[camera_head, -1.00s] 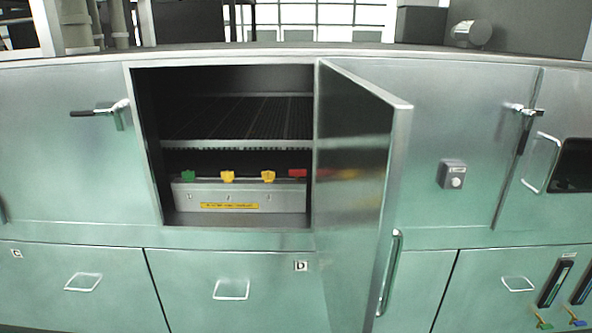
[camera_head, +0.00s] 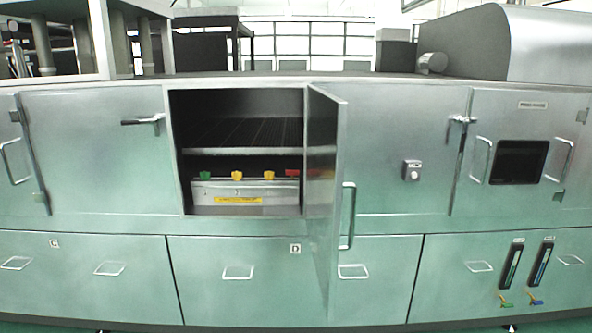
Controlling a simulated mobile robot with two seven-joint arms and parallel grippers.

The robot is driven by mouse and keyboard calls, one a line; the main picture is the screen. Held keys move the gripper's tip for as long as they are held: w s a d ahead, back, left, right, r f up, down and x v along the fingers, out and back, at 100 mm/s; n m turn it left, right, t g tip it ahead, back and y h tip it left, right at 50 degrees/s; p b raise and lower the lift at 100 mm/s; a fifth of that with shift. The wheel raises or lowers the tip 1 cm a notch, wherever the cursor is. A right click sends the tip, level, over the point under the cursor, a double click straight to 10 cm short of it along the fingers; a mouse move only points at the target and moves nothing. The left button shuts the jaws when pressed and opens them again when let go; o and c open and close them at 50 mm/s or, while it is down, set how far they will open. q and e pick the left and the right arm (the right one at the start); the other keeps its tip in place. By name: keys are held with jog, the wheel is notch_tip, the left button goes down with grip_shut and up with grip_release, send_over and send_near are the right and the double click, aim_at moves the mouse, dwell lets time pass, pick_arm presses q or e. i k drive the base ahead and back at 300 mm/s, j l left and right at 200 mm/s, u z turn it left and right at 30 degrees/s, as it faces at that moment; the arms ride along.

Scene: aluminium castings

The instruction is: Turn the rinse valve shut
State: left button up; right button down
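An open cabinet compartment holds a grey manifold box (camera_head: 241,197) with a yellow label strip (camera_head: 238,200). On top of it stand a green valve handle (camera_head: 205,175), two yellow handles (camera_head: 237,175) (camera_head: 269,175) and a red handle (camera_head: 292,173). Which of these, if any, is the rinse valve I cannot tell, as the label is too small to read. At the lower right, a green lever (camera_head: 506,304) and a blue lever (camera_head: 536,302) sit below two dark vertical gauges (camera_head: 512,265) (camera_head: 542,263). Neither gripper is in view.
The compartment's door (camera_head: 325,190) stands open toward me at its right side, with a long vertical handle (camera_head: 348,215). A wire shelf (camera_head: 240,151) lies above the manifold. A box with a round knob (camera_head: 412,170) is on the panel to the right. Drawers (camera_head: 295,275) run below.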

aim_at(287, 172)
jog(key=k+z, duration=0.1)
jog(key=z, duration=0.4)
jog(key=k+z, duration=0.1)
jog(key=z, duration=0.35)
jog(key=l+z, duration=0.1)
jog(key=z, duration=0.4)
jog(key=j+z, duration=0.75)
jog(key=j, duration=1.6)
jog(key=i+j, duration=0.15)
jog(key=j, duration=1.5)
